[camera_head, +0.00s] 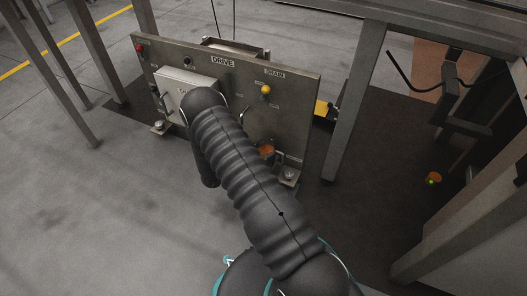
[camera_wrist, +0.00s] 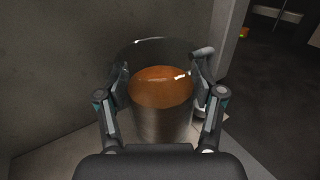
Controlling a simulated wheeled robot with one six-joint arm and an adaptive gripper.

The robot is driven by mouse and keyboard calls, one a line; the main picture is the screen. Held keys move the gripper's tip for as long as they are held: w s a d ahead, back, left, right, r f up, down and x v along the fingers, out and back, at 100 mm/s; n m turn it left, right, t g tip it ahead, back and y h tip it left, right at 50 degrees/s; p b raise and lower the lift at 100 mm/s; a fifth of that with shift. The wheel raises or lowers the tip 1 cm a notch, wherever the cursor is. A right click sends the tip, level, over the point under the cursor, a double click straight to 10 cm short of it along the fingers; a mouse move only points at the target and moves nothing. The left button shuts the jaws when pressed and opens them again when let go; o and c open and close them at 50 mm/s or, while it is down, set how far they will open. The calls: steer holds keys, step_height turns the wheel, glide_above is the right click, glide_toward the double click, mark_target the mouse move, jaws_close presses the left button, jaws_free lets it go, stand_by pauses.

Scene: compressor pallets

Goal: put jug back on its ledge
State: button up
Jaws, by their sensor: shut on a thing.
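The jug (camera_wrist: 160,122) is a clear vessel with brown-orange liquid in it. In the wrist view it stands about upright between the two fingers of my gripper (camera_wrist: 162,88), which is shut on its sides. A pale bottom surface lies beneath it; I cannot tell whether the jug touches it. In the head view only a bit of the jug (camera_head: 266,150) shows beside my dark arm, low in front of the panel near its right foot. My gripper is mostly hidden there behind the arm.
An upright grey panel (camera_head: 300,95) marked DRIVE and DRAIN carries a yellow knob (camera_head: 266,89), a red button (camera_head: 140,48) and a pale box. A bolted foot (camera_head: 288,177) is at its lower right. A steel post (camera_head: 355,100) stands right of it. Open floor (camera_head: 70,210) lies left.

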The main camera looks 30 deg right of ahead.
steer(key=shift+f, duration=0.2)
steer(key=o, duration=1.3)
steer(key=shift+r, duration=0.1)
